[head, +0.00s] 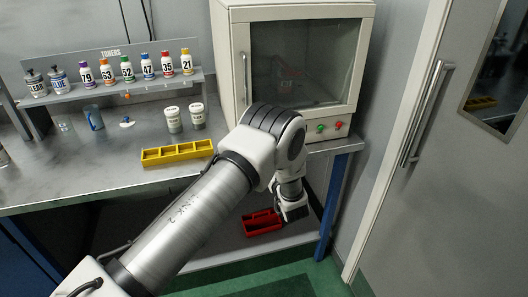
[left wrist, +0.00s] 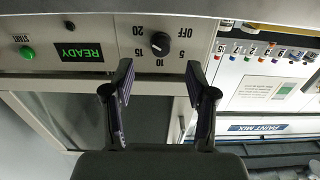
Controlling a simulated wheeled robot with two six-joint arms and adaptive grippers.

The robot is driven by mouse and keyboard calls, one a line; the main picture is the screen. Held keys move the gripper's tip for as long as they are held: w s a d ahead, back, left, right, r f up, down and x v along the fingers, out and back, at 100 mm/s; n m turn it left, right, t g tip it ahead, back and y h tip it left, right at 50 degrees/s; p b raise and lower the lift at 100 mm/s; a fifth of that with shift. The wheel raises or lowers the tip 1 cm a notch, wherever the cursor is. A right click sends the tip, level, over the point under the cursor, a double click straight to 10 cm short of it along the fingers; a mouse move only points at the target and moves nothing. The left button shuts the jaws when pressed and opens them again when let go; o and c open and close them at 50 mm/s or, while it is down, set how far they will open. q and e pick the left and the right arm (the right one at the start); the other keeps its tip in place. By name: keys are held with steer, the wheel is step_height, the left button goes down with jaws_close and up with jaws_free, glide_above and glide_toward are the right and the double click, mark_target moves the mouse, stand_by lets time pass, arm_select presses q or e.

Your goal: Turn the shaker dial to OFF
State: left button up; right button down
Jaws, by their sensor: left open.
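The shaker dial (left wrist: 160,43) is a round black knob on a light grey panel in the left wrist view. Its scale reads OFF, 5, 10, 15 and 20, upside down in the picture. OFF is at the dial's upper right and 10 directly below it. Where its pointer stands is too small to tell. My left gripper (left wrist: 160,78) is open and empty, its two fingers spread to either side just below the dial in the picture, apart from it. In the head view my left gripper (head: 292,212) hangs low by the bench's right front; the dial does not show there.
A green READY display (left wrist: 82,52) and a green START button (left wrist: 27,52) lie left of the dial. In the head view a glass-fronted cabinet (head: 232,60), a yellow tray (head: 177,152) and a toner rack (head: 150,88) stand on the bench. A red tray (head: 262,222) sits below.

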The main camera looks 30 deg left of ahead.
arm_select(q)
steer(key=p+x, duration=0.1)
steer(key=x, duration=0.6)
steer(key=shift+r, duration=0.1)
jaws_close()
